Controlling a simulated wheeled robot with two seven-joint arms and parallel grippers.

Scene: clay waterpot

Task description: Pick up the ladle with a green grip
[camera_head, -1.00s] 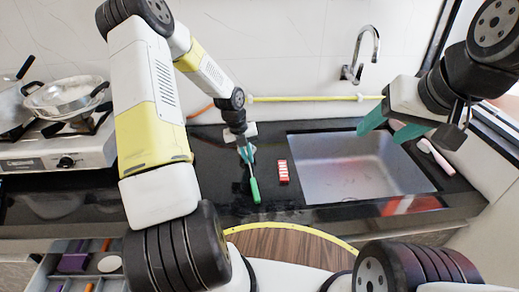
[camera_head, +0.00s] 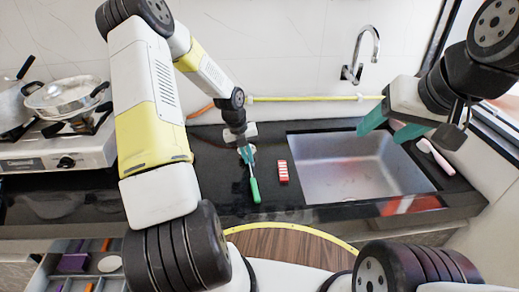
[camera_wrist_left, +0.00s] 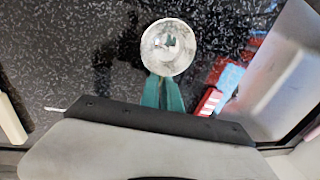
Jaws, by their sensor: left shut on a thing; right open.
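The ladle's green grip (camera_head: 255,190) points toward the counter's front edge in the head view. Its round metal bowl (camera_wrist_left: 168,47) shows in the left wrist view just beyond my fingertips. My left gripper (camera_head: 246,155) is low over the counter at the far end of the ladle. Its teal fingers (camera_wrist_left: 162,92) are together and shut on the ladle; the exact contact is partly hidden. The ladle seems to be at or close to the counter surface. My right gripper (camera_head: 390,128) is open and empty above the sink.
A red and white block (camera_head: 283,171) lies just right of the ladle. The sink (camera_head: 350,180) is further right, with a pink and white brush (camera_head: 436,157) beside it. A stove (camera_head: 55,150) with pans stands left. An open drawer (camera_head: 70,265) is at lower left.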

